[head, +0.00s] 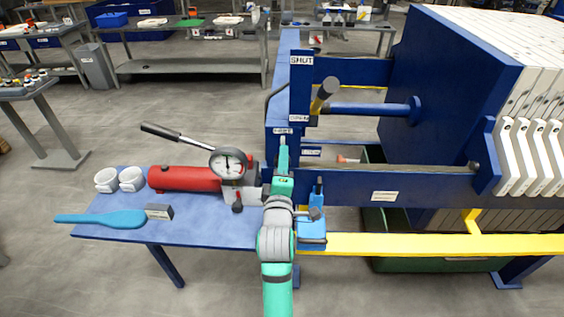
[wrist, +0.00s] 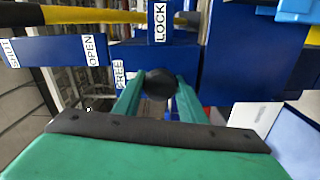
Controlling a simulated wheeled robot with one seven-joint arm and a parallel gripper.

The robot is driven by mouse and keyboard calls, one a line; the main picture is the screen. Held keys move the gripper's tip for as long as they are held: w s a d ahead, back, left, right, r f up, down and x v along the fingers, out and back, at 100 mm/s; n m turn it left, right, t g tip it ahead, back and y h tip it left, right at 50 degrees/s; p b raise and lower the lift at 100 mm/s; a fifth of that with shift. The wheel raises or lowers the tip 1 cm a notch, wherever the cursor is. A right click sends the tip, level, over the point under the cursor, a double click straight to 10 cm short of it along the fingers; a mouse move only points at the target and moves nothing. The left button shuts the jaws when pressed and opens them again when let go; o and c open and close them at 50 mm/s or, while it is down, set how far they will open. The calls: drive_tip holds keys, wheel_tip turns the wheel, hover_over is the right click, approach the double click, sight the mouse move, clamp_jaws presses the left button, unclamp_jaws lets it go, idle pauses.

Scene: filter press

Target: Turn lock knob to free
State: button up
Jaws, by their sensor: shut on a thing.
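The lock knob (wrist: 160,84) is a dark round knob on a blue housing, between the two green fingers of my gripper (wrist: 158,92) in the wrist view. The fingers are shut on it from both sides. A FREE label (wrist: 119,75) is to the knob's left and a LOCK label (wrist: 160,22) is above it. In the head view my gripper (head: 283,150) reaches up to the blue frame, beside the LOCK label (head: 311,153) and below the FREE label (head: 283,131). The gripper hides the knob there. I cannot tell which label the knob points to.
A lever (head: 322,96) stands near the SHUT label (head: 301,60) and OPEN label (head: 298,118). The blue table (head: 215,228) at left holds a red pump cylinder (head: 185,178), a gauge (head: 228,162) and a blue scraper (head: 100,219). A yellow rail (head: 430,244) runs right.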

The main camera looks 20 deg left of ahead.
drive_tip(key=shift+a+f, duration=0.1)
drive_tip(key=o, duration=1.1)
drive_tip(key=shift+c, duration=0.2)
drive_tip(key=shift+s, duration=0.1)
drive_tip(key=v, duration=1)
drive_tip(key=shift+s, duration=0.35)
